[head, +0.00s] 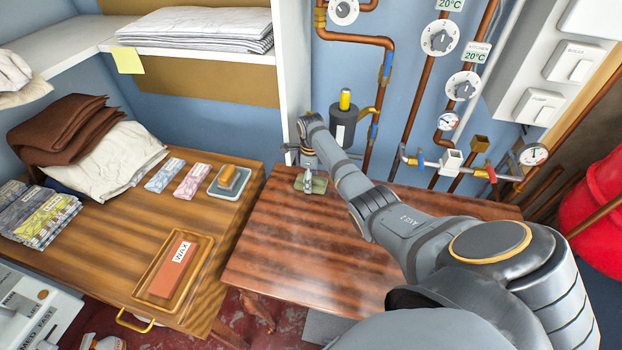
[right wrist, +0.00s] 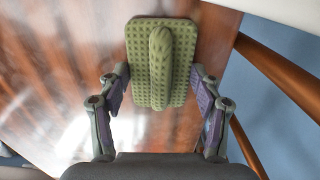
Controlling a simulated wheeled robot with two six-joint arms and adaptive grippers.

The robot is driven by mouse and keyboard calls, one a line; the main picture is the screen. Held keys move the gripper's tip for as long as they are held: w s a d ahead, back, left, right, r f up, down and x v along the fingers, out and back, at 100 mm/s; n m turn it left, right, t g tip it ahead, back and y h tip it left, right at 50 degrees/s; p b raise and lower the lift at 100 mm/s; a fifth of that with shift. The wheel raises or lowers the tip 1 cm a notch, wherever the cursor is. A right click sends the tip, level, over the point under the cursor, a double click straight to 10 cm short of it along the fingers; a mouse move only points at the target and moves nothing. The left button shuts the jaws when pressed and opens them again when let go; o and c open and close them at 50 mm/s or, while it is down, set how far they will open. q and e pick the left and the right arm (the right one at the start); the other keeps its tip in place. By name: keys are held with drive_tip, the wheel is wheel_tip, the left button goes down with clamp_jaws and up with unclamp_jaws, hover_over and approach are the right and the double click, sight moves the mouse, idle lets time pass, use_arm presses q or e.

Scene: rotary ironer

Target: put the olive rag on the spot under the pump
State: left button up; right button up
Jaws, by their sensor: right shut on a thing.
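The olive rag (head: 318,187) is a small green waffle-textured cloth at the back left of the reddish wooden table (head: 300,245). In the right wrist view the rag (right wrist: 180,35) lies flat with a raised ridge along its middle. My right gripper (head: 308,176) points down on the rag; in the wrist view its fingers (right wrist: 160,92) stand on both sides of it. I cannot tell whether the rag touches the tabletop. The pump (head: 343,128), a dark cylinder with a yellow top, is on the wall just behind. The spot under it is not clearly visible. My left gripper is out of view.
Copper pipes (head: 388,100) and valves (head: 448,160) line the wall behind the table. A wooden counter at left holds folded cloths (head: 190,182), a sponge dish (head: 229,182) and a wax tray (head: 174,270). The table's front middle is clear.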

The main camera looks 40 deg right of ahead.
drive_tip(key=shift+f, duration=0.1)
drive_tip(key=o, duration=1)
drive_tip(key=shift+o, duration=0.2)
wheel_tip(320, 180, up, 12)
